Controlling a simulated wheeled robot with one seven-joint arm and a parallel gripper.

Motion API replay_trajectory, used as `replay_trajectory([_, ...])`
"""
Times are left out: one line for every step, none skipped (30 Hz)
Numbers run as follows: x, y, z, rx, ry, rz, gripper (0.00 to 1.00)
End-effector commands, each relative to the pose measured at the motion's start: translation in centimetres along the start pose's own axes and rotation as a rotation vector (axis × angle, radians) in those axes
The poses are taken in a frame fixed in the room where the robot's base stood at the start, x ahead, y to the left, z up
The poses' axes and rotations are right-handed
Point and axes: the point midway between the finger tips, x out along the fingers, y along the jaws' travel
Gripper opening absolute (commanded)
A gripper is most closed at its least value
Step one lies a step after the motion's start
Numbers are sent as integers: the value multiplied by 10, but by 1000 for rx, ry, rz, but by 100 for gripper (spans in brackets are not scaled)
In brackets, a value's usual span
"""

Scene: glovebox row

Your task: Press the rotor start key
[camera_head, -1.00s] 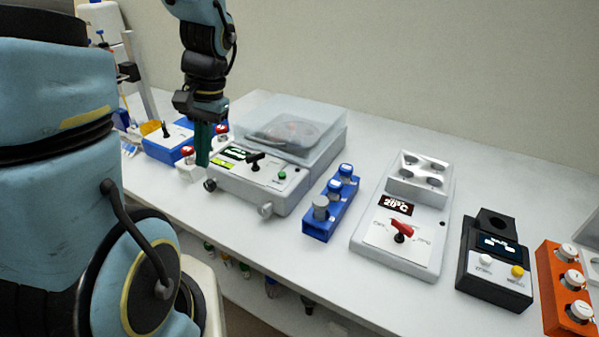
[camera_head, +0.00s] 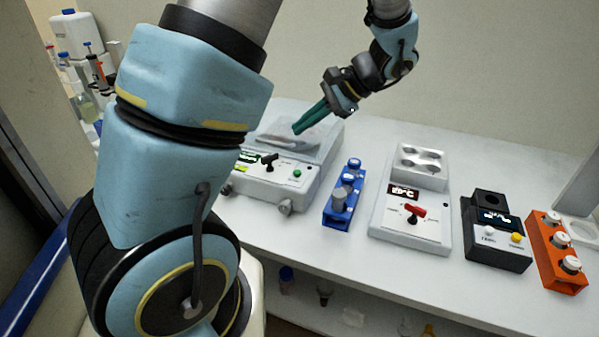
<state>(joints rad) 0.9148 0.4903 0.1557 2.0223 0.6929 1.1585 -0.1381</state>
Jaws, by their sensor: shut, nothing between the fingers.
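The white centrifuge (camera_head: 262,190) stands on the bench left of centre, partly hidden behind my arm. Its clear lid (camera_head: 330,135) looks lowered. The front panel carries a green round key (camera_head: 297,173), a black lever (camera_head: 269,161) and a small lit display (camera_head: 248,156). My gripper (camera_head: 298,130) has green fingers, shut with nothing between them. They slant down to the left and appear in front of the lid, up the picture from the green key and apart from it. I cannot tell how high the tips are above the lid.
Right of the centrifuge stand a blue rack (camera_head: 341,214) with capped tubes, a white heater block (camera_head: 408,232) with a red lever (camera_head: 415,212), a black device (camera_head: 496,250) and an orange rack (camera_head: 556,262). Bare bench (camera_head: 330,250) lies in front.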

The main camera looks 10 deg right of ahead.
Motion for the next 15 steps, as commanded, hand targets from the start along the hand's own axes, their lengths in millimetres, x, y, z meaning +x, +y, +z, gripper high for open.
replay_trajectory([0, 0, 0, 0, 0, 1, 0])
replay_trajectory([1, 1, 0, 0, 0, 1, 0])
replay_trajectory([2, 1, -1, 0, 0, 1, 0])
replay_trajectory([3, 2, -2, 0, 0, 1, 0])
replay_trajectory([4, 3, -2, 0, 0, 1, 0])
replay_trajectory([5, 4, -4, 0, 0, 1, 0])
replay_trajectory([7, 5, -5, 0, 0, 1, 0])
replay_trajectory([9, 6, -6, 0, 0, 1, 0])
replay_trajectory([12, 8, -8, 0, -1, 1, 0])
replay_trajectory([14, 10, -9, 1, -1, 1, 0])
replay_trajectory([16, 12, -11, 1, -1, 1, 0])
replay_trajectory([20, 14, -14, 1, -1, 1, 0])
replay_trajectory([22, 16, -16, 1, -1, 1, 0])
replay_trajectory([25, 18, -18, 1, -1, 1, 0])
replay_trajectory([29, 21, -20, 1, -1, 1, 0])
